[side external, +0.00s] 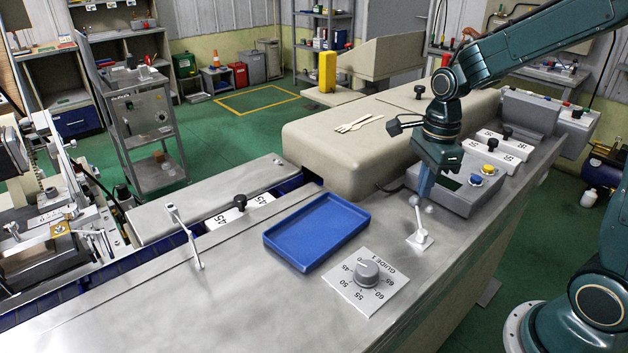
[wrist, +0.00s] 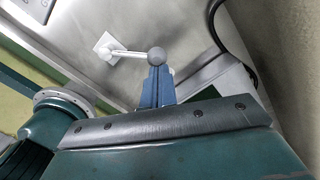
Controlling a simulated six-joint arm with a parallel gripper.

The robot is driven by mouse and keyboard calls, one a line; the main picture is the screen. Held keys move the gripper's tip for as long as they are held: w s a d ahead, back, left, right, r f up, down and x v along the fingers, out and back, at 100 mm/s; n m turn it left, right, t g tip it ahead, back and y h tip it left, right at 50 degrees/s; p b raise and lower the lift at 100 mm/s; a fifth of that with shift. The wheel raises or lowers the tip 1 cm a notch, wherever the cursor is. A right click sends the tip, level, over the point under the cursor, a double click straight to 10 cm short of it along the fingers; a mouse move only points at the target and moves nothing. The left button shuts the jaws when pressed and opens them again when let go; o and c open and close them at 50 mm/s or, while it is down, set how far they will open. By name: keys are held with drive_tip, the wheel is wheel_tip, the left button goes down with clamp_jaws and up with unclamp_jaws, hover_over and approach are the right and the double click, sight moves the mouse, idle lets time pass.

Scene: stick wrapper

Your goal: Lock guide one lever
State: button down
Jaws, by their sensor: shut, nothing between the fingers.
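The guide one lever (side external: 417,222) is a thin metal lever with a ball knob on a small white square plate. It stands on the steel table to the right of the GUIDE 1 dial (side external: 367,272). In the wrist view the lever's ball knob (wrist: 156,54) shows at the tips of my gripper. My gripper (side external: 424,190) points down at the lever, with its blue fingers together and empty. The fingers (wrist: 157,75) also show in the wrist view, right beside the knob. I cannot tell whether they touch it.
A blue tray (side external: 318,232) lies left of the dial. A grey control box (side external: 455,192) with coloured buttons stands just behind my gripper. A beige cover (side external: 350,145) rises behind the tray. The front steel surface is clear.

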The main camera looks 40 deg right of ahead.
drive_tip(key=shift+w+a+n, duration=0.5)
drive_tip(key=shift+w+n, duration=0.05)
drive_tip(key=shift+n, duration=0.45)
drive_tip(key=shift+w+a+n, duration=0.4)
drive_tip(key=shift+a+n, duration=0.05)
drive_tip(key=shift+n, duration=0.45)
drive_tip(key=shift+w+a+n, duration=0.3)
drive_tip(key=shift+a+n, duration=0.4)
drive_tip(key=shift+n, duration=0.35)
drive_tip(key=shift+w+a+n, duration=0.25)
drive_tip(key=shift+a+n, duration=0.45)
drive_tip(key=shift+n, duration=0.35)
drive_tip(key=shift+a+f+n+g, duration=0.1)
drive_tip(key=shift+a+n+g, duration=0.05)
drive_tip(key=shift+a+n, duration=0.7)
drive_tip(key=shift+a+n+g, duration=0.15)
drive_tip(key=shift+a+n, duration=0.35)
drive_tip(key=shift+n, duration=0.65)
drive_tip(key=shift+a+n, duration=0.25)
drive_tip(key=shift+n, duration=0.05)
drive_tip(key=shift+s+a+n, duration=0.2)
drive_tip(key=shift+a+n, duration=0.35)
drive_tip(key=shift+n, duration=0.25)
drive_tip(key=shift+s+a+n, duration=0.2)
drive_tip(key=shift+a+n, duration=0.35)
drive_tip(key=shift+n, duration=0.25)
drive_tip(key=shift+s+d, duration=0.1)
drive_tip(key=shift+s, duration=0.05)
drive_tip(key=shift+s+d, duration=0.35)
drive_tip(key=shift+s, duration=0.2)
